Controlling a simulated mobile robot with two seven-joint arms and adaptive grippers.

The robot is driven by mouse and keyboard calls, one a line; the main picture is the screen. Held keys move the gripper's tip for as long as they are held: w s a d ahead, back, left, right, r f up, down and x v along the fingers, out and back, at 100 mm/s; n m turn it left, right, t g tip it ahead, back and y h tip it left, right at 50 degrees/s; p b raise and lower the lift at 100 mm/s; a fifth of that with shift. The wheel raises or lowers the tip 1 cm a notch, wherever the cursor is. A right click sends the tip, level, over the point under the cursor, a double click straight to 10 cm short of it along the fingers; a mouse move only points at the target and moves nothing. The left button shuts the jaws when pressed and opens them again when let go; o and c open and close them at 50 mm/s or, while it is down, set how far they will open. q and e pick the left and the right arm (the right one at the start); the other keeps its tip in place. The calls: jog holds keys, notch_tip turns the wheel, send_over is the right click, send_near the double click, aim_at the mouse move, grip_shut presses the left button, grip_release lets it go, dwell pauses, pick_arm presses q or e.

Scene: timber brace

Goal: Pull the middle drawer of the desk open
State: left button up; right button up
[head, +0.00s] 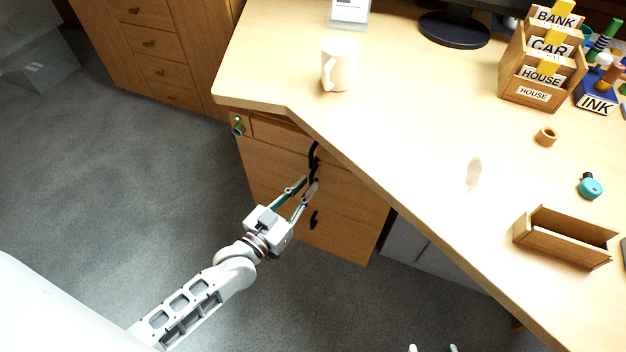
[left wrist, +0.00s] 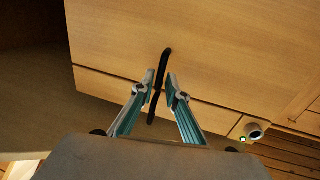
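The wooden desk drawer unit (head: 340,205) stands under the desk's left end, its drawers looking closed. The middle drawer (head: 345,195) has a dark upright handle (left wrist: 164,62); other dark handles show above and below it in the head view. My left gripper (head: 310,188) is at the middle drawer's front. In the left wrist view its fingertips (left wrist: 161,77) stand on either side of the handle, with a small gap visible, so it looks open around the handle. My right gripper (head: 432,348) shows only as two separated fingertips at the bottom edge.
The desk top (head: 410,130) overhangs the drawers. On it stand a white mug (head: 340,65), a card sorter (head: 540,75) and an open wooden box (head: 565,238). A small round fitting (head: 238,127) with a green light sits at the unit's upper left. The grey floor (head: 150,170) is clear.

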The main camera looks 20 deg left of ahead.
pick_arm(q)
jog(key=shift+x, duration=1.05)
jog(key=shift+w+d+f, duration=0.1)
jog(key=shift+w, duration=0.35)
pick_arm(e)
jog(key=shift+w+a+r, duration=0.2)
jog(key=shift+a+r, duration=0.05)
jog(key=shift+r, duration=0.05)
pick_arm(q)
grip_shut()
